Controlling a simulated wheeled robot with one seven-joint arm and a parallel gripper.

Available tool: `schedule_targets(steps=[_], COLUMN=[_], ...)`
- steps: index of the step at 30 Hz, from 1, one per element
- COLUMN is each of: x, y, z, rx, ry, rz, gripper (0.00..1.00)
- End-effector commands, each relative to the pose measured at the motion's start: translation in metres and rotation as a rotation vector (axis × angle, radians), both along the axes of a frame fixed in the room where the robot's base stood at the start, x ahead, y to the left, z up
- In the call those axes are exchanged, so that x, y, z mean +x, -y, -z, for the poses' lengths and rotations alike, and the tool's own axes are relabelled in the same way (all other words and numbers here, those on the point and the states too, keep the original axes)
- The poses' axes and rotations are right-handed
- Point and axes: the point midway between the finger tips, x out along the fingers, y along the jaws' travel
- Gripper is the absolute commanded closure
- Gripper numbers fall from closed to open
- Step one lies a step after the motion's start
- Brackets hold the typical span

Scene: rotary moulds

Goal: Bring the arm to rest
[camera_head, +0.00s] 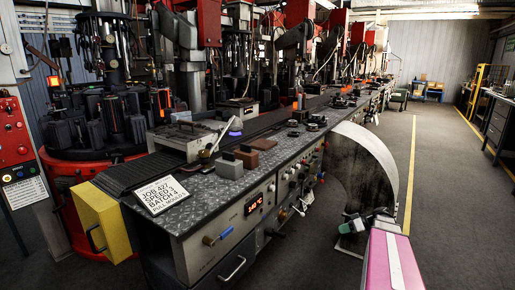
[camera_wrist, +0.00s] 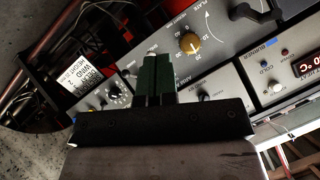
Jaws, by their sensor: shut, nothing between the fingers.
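My gripper (camera_head: 352,226) is at the lower right of the head view, beyond the pink arm section, over the floor beside the bench front. Its green fingers also show in the wrist view (camera_wrist: 155,75), together and with nothing held. I cannot tell whether the fingers touch the panel.
A long metal-topped bench (camera_head: 190,205) with a control front runs away from me, bearing a job sign (camera_head: 162,194). A large pale curved panel (camera_head: 372,150) stands by its front. A yellow box (camera_head: 103,222) is at left. The right aisle floor (camera_head: 440,200) is clear.

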Motion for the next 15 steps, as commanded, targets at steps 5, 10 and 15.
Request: schedule_targets(steps=[5,10,15], x=[-0.024,-0.048,-0.074], y=[-0.062,-0.108,-0.145], z=[0.012,0.022,0.027], rx=[-0.13,-0.293,-0.468], ry=[-0.245,-0.446,-0.581], rz=[0.04,0.133,0.263], gripper=[1.0,1.0,1.0])
